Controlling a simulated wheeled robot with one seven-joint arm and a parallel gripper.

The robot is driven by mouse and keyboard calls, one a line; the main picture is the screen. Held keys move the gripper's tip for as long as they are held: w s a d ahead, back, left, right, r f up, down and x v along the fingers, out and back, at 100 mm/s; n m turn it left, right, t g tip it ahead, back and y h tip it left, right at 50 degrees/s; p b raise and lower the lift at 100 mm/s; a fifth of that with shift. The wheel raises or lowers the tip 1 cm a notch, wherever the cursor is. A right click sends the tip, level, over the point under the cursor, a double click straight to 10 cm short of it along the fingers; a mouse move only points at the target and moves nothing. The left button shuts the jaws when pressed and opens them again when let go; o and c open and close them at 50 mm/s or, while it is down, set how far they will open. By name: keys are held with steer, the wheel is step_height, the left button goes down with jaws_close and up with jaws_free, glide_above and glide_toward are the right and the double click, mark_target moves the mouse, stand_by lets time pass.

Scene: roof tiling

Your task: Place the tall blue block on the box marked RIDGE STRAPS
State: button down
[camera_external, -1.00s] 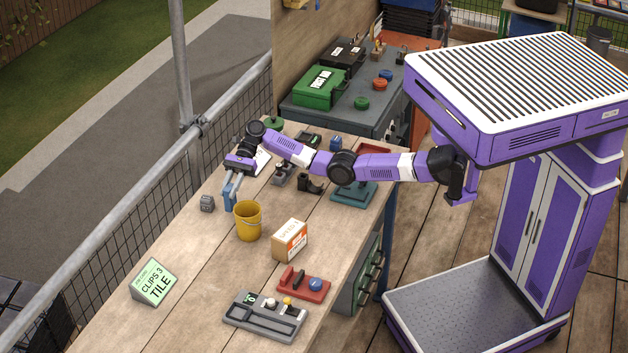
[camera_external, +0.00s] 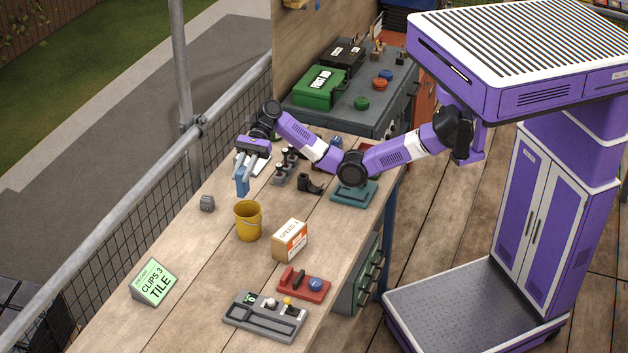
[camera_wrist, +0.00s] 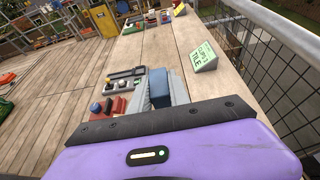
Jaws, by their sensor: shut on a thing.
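My gripper (camera_external: 243,172) is shut on the tall blue block (camera_external: 242,186), which hangs upright below the fingers over the far part of the bench, beyond the yellow bucket. The wrist view shows the blue block (camera_wrist: 159,88) between the fingers. A small white and orange box (camera_external: 290,240) stands on the bench right of the bucket; its lettering looks like "SPEED" and is partly unreadable. I cannot make out a box reading RIDGE STRAPS. How far the block is above the bench is hard to tell.
The yellow bucket (camera_external: 247,221) stands in front of the block. A small grey cube (camera_external: 207,203) lies to the left. A green sign (camera_external: 154,283), a grey tray (camera_external: 264,316) and a red tray (camera_external: 303,283) are nearer. Black and grey fittings (camera_external: 309,184) lie right of my gripper.

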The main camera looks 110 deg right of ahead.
steer(key=s+a+r+p, duration=1)
steer(key=a+r+p, duration=0.15)
steer(key=p, duration=0.25)
steer(key=shift+h, duration=0.3)
steer(key=f, duration=1.3)
steer(key=a+f, duration=0.1)
steer(key=f, duration=0.6)
steer(key=shift+s+f, duration=0.1)
steer(key=shift+s, duration=0.25)
steer(key=shift+f, duration=0.1)
steer(key=c, duration=1.2)
jaws_free()
steer(key=shift+c, duration=0.2)
